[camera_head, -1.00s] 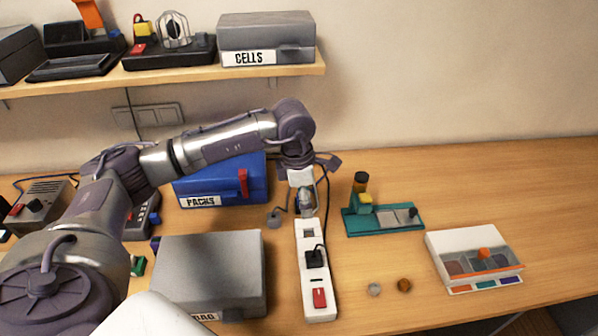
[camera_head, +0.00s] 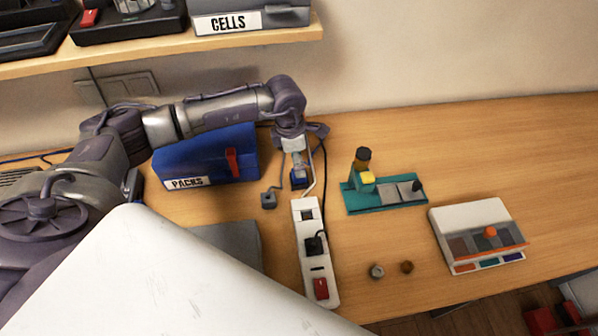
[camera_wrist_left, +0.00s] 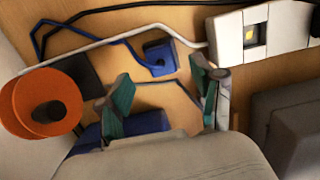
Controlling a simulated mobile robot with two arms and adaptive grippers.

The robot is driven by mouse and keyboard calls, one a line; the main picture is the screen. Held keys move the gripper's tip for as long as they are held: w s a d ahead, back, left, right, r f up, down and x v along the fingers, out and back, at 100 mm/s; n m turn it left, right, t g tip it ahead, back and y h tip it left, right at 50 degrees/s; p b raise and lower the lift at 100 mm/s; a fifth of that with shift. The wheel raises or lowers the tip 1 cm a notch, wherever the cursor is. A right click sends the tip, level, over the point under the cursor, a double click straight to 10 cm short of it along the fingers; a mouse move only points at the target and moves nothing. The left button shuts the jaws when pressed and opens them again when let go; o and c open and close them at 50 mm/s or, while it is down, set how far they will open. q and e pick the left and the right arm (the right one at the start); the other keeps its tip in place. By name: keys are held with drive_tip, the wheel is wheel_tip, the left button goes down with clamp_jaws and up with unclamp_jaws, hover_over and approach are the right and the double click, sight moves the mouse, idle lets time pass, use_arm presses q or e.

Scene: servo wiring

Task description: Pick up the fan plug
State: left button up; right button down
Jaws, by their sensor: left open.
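A blue plug (camera_wrist_left: 158,57) with a dark cord lies on the table near the power strip in the left wrist view. It shows in the head view (camera_head: 299,182) just below my left gripper (camera_head: 298,166). The gripper's teal fingers (camera_wrist_left: 165,102) are spread, with table and a thin cord visible between them, and they stand apart from the blue plug. A dark grey plug (camera_head: 268,200) lies left of the gripper on its own cord. The frames do not show which plug belongs to the fan. My right gripper is not in view.
The white power strip (camera_head: 306,216) holds a black plug (camera_head: 315,245) and has a red switch (camera_head: 321,288). The blue PACKS box (camera_head: 205,160) stands left of the gripper. A teal board (camera_head: 350,201) and a white compartment box (camera_head: 445,228) stand right. An orange disc (camera_wrist_left: 40,105) is at the wrist view's left.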

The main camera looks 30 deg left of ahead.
use_arm(q)
drive_tip(key=shift+f, duration=0.25)
drive_tip(key=f+p, duration=0.3)
drive_tip(key=f, duration=0.1)
drive_tip(key=shift+d+f, duration=0.1)
drive_tip(key=shift+d, duration=0.1)
drive_tip(key=shift+w+f, duration=0.1)
drive_tip(key=shift+f, duration=0.35)
drive_tip(key=c, duration=1.2)
drive_tip(key=shift+c, duration=0.2)
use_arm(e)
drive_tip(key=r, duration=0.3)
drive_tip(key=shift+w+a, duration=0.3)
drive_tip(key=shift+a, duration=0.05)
use_arm(q)
drive_tip(key=shift+r, duration=0.15)
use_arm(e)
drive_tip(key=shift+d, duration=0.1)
